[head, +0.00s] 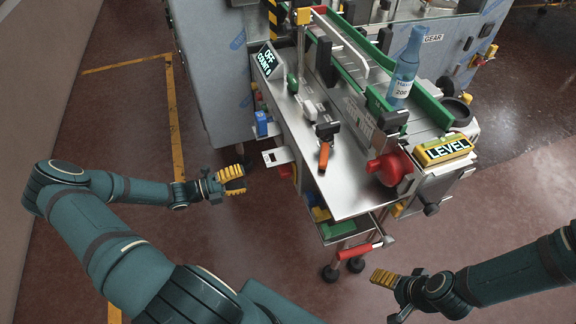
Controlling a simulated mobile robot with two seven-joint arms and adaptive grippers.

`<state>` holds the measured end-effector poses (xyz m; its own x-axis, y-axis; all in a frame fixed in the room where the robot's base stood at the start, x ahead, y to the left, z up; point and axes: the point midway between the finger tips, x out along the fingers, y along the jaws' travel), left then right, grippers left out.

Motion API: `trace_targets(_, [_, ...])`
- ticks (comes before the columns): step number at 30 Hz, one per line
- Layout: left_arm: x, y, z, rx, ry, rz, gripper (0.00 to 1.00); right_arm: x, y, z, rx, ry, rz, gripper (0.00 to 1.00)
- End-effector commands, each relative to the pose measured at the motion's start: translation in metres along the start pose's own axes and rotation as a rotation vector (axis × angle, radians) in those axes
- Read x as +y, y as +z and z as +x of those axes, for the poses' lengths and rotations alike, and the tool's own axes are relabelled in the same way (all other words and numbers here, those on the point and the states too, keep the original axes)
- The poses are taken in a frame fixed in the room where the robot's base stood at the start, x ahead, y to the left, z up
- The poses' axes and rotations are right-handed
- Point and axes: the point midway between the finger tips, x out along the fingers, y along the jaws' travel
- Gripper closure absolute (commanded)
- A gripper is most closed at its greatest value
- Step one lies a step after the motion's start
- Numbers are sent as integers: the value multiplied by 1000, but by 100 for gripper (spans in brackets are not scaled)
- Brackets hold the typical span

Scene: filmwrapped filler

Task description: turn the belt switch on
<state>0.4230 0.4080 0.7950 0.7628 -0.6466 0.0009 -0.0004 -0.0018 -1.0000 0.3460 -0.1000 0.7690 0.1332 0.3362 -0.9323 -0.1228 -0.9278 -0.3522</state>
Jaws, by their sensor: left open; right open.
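A filling machine stands ahead with a small display (267,62) reading "OFF" and "COUNT 0". I cannot tell for sure which part is the belt switch; a grey-white block (310,110) and an orange-handled part (324,154) sit on the metal top (345,190). A blue bottle (404,72) stands upright on the conveyor belt (420,116) between green rails. My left gripper (238,180) is open and empty, left of the machine and apart from it. My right gripper (376,278) is open, low in front of the machine, touching nothing visible.
A red knob (390,168) and a yellow "LEVEL" box (443,150) are at the machine's near right corner. An open drawer (345,228) with a red handle (360,250) juts out below the top. The floor (270,240) between my arms is clear.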

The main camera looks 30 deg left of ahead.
Motion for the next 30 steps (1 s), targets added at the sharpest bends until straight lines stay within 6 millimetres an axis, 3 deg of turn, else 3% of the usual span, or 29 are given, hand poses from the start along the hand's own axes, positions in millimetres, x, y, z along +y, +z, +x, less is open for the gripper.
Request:
trace_targets(18, [1,-2,110,5,-2,0,45,4,4,10,-9,-1,-3,21])
trace_targets(24, [1,-2,129,4,1,1,45,4,4,12,-8,-1,-3,21])
trace_targets(30, [0,-2,134,4,1,2,45,4,4,12,-7,-1,-3,21])
